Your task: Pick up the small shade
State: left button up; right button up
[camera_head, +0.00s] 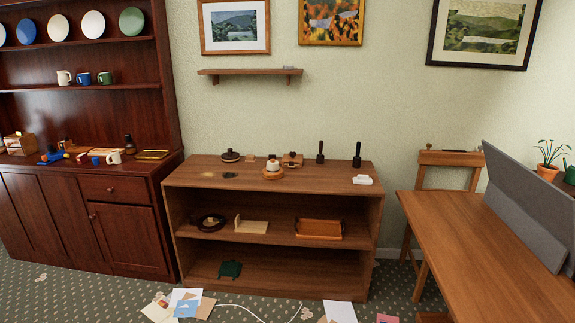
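Neither of my grippers shows in the head view. I cannot tell for sure which thing is the small shade. A dark green piece (230,269), shaped a little like a shade, lies on the bottom level of the open wooden shelf unit (180,177). A small pale, rounded piece (272,164) sits on a round wooden base (272,174) on top of the unit. Both are small in the picture, and nothing of mine touches them.
A dark hutch (130,225) with plates and mugs stands at left. A wooden table (478,240) with a grey panel (520,205) and a chair (450,158) are at right. Papers (185,300) and a white cord (240,309) lie on the carpet before the shelf unit.

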aim_at(272, 167)
jog(key=i+j+u, duration=0.15)
jog(key=i+u, duration=0.2)
jog(key=i, duration=0.3)
jog(key=i+u, duration=0.35)
jog(key=i, duration=0.25)
jog(key=i+l+u, duration=0.3)
jog(key=i, duration=0.35)
jog(key=i+z, duration=0.2)
jog(key=i, duration=0.25)
jog(key=i+j+z, duration=0.2)
jog(key=i, duration=0.25)
jog(key=i+j+z, duration=0.2)
jog(key=i, duration=0.2)
jog(key=i+j+z, duration=0.15)
jog(key=i+z, duration=0.2)
jog(key=i, duration=0.15)
